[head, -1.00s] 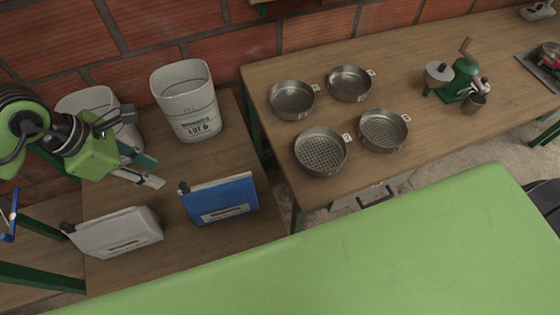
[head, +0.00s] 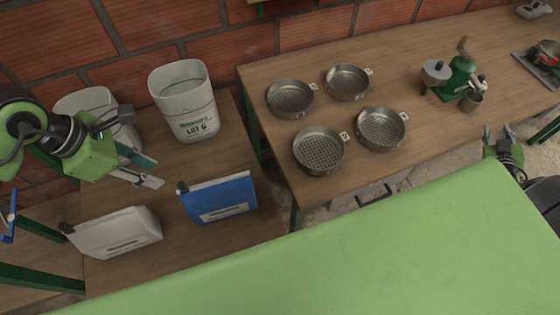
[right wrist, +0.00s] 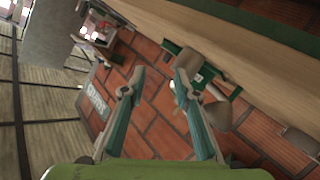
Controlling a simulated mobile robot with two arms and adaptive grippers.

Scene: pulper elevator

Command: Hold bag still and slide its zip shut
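Two bags stand on the low wooden bench in the head view. The blue bag (head: 222,197) has a pale label and a dark zip slider (head: 183,187) at its upper left corner. The pale grey bag (head: 115,233) stands left of it, with a dark slider (head: 67,227) at its left end. My left gripper (head: 158,174) is open and empty above the bench, up and left of the blue bag, apart from both bags. My right gripper (head: 497,128) is open and empty at the far right, far from the bags; its spread fingers also fill the right wrist view (right wrist: 161,64).
A white bin marked LOT 6 (head: 186,103) stands behind the blue bag; another pale bin (head: 95,108) is partly hidden by my left arm. Several metal sieves (head: 320,150) and a green grinder (head: 462,80) sit on the higher table (head: 420,150). A large green surface (head: 330,245) fills the foreground.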

